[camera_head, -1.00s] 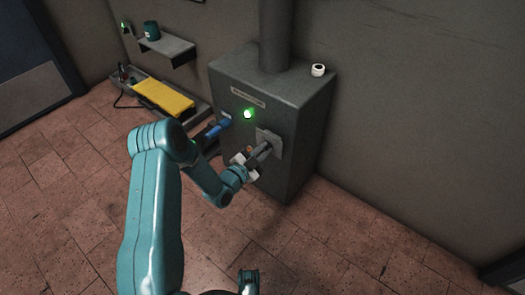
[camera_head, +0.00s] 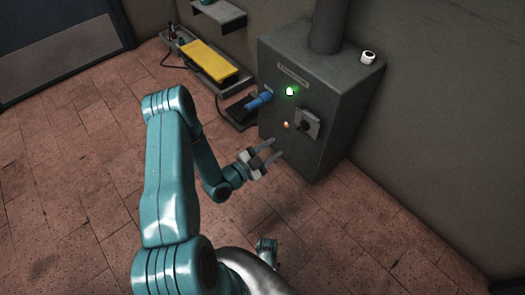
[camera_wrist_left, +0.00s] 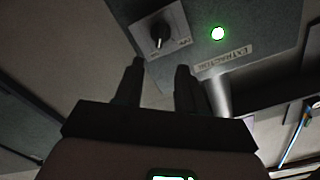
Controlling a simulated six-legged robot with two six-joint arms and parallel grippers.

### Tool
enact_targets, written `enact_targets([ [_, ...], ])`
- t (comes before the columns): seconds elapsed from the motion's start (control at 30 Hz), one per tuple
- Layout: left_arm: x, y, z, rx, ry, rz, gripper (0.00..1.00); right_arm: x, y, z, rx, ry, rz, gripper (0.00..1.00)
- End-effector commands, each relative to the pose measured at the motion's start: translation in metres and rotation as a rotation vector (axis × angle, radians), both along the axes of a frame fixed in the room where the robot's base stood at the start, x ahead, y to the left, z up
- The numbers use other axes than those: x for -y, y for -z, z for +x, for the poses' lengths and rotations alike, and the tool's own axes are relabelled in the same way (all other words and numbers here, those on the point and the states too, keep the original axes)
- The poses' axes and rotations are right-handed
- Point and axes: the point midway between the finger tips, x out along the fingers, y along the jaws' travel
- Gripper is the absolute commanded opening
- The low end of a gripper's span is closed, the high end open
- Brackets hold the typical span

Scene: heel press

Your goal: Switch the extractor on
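The extractor (camera_head: 328,75) is a grey cabinet with a duct rising from its top. A green lamp (camera_head: 291,91) glows on its front, below a name label (camera_head: 291,74). A dark rotary knob (camera_head: 304,126) sits on a square grey plate; the knob also shows in the left wrist view (camera_wrist_left: 160,36), near the lit green lamp (camera_wrist_left: 218,34). My left gripper (camera_head: 274,151) is open and empty, apart from the knob and in front of the cabinet. Its two spread fingers show in the left wrist view (camera_wrist_left: 160,68).
A small orange light (camera_head: 286,125) shows left of the knob plate. A blue handle-like part (camera_head: 259,101) sticks out from the cabinet's left. A yellow slab (camera_head: 210,61) lies behind it. A white roll (camera_head: 368,57) sits on top. The tiled floor (camera_head: 75,180) is largely clear.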

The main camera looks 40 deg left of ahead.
Motion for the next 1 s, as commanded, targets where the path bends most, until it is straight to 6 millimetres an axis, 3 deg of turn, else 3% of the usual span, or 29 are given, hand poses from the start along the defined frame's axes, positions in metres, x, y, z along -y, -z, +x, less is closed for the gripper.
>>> enact_targets([
  [0.1,-0.002,-0.001,-0.022,-0.002,-0.004,-0.002,0.39,-0.001,-0.008,-0.004,-0.013,-0.001,0.002,0.43],
  [0.3,-0.003,0.0,-0.038,0.0,0.0,0.0,0.39,-0.001,-0.01,-0.007,-0.024,-0.002,0.005,0.43],
  [0.87,-0.002,0.0,-0.038,0.001,0.003,0.0,0.39,-0.001,-0.01,-0.007,-0.025,-0.003,0.005,0.43],
  [1.0,0.025,-0.013,-0.019,0.033,0.079,0.005,0.39,-0.001,-0.01,-0.007,-0.025,-0.003,0.005,0.43],
])
